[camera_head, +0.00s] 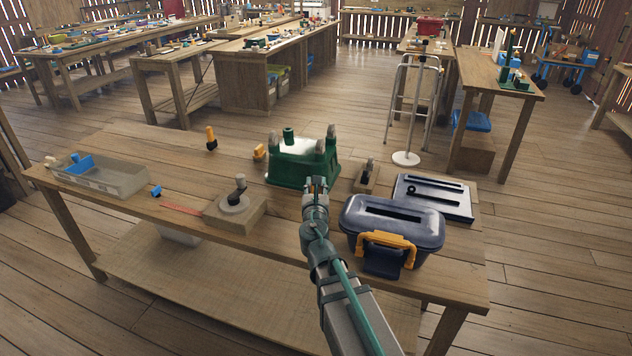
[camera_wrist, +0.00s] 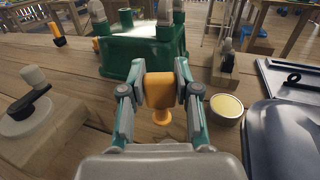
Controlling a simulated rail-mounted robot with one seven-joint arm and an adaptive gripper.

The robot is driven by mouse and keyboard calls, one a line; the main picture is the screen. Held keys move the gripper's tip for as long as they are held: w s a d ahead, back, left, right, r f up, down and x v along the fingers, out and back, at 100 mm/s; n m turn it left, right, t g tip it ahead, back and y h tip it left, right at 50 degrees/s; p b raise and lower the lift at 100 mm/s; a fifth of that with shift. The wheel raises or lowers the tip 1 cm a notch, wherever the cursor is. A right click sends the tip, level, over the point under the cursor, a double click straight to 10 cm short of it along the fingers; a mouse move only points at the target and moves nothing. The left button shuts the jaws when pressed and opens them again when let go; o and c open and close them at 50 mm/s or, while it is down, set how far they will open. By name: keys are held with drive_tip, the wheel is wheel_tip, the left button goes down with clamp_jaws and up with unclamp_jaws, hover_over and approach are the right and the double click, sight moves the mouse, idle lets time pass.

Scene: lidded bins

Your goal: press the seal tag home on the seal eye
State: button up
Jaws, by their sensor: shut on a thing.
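My gripper (camera_wrist: 160,85) is shut on an orange piece, which I take to be the seal tag (camera_wrist: 160,92). The tag has a blocky upper part and a narrow stem with a wider foot below, and it sits between the two fingers. In the head view my gripper (camera_head: 316,184) is in front of the green bin (camera_head: 290,182), left of the dark blue lidded box (camera_head: 372,222). The green bin stands ahead of the tag in the wrist view (camera_wrist: 120,58), apart from it. I cannot make out the seal eye for certain.
A round tin (camera_wrist: 227,110) with a yellow top and a wooden block with a dark lever (camera_head: 366,180) are to the right. A wooden block with a grey disc and lever (camera_head: 236,212) is left. A clear tray (camera_head: 120,182) lies far left, a slotted panel (camera_head: 440,202) right.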

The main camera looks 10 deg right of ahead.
drive_tip(key=shift+w+f+m+h+b, duration=0.1)
drive_tip(key=shift+f+m+h+b, duration=0.3)
drive_tip(key=shift+f+h, duration=0.2)
drive_tip(key=shift+d+f+m+g+h+b, duration=0.15)
drive_tip(key=shift+m+g+h+b, duration=0.35)
drive_tip(key=shift+m+h+b, duration=0.4)
drive_tip(key=shift+s+d+m+g+h, duration=0.2)
drive_tip(key=shift+s+m+g+h, duration=0.4)
drive_tip(key=shift+h, duration=0.6)
drive_tip(key=shift+r, duration=0.2)
drive_tip(key=shift+f+b, duration=2.1)
drive_tip(key=shift+f, duration=0.9)
drive_tip(key=shift+f+b, duration=0.85)
drive_tip(key=shift+f, duration=0.95)
drive_tip(key=o, duration=0.9)
drive_tip(key=shift+a, duration=0.1)
